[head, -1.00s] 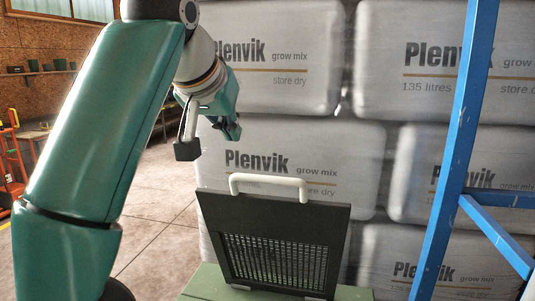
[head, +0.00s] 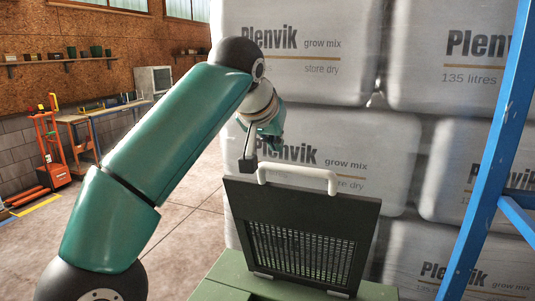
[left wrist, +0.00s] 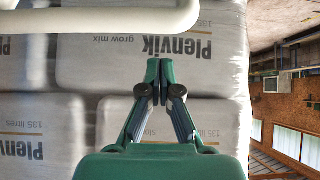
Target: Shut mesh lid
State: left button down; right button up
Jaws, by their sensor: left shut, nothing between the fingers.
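The mesh lid (head: 302,235) is a dark frame with a grille and stands open, nearly upright, on the green soil mixer (head: 232,278). A white handle (head: 298,176) runs along its top edge. It also shows large as a pale bar across the top of the left wrist view (left wrist: 110,20). My left gripper (head: 274,145) is shut and empty, above and behind the top left of the lid in the head view. In the left wrist view its closed fingertips (left wrist: 158,66) lie below the handle in the picture, with no visible contact. My right gripper is out of view.
Stacked grey-white Plenvik bags (head: 330,140) fill the space behind the lid. A blue metal post (head: 497,150) rises at the right. An orange trolley (head: 50,150) and a workbench (head: 95,122) stand far left, beyond open floor.

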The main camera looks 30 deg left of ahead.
pick_arm(q)
jog(key=shift+s+d+f+b, duration=0.15)
jog(key=shift+s+f+b, duration=0.1)
jog(key=shift+s, duration=0.35)
jog(key=shift+s+d+f+b, duration=0.15)
jog(key=shift+s+f, duration=0.1)
jog(key=shift+s, duration=0.3)
jog(key=shift+s+d+f+b, duration=0.15)
jog(key=shift+s+f+b, duration=0.1)
jog(key=shift+s, duration=0.35)
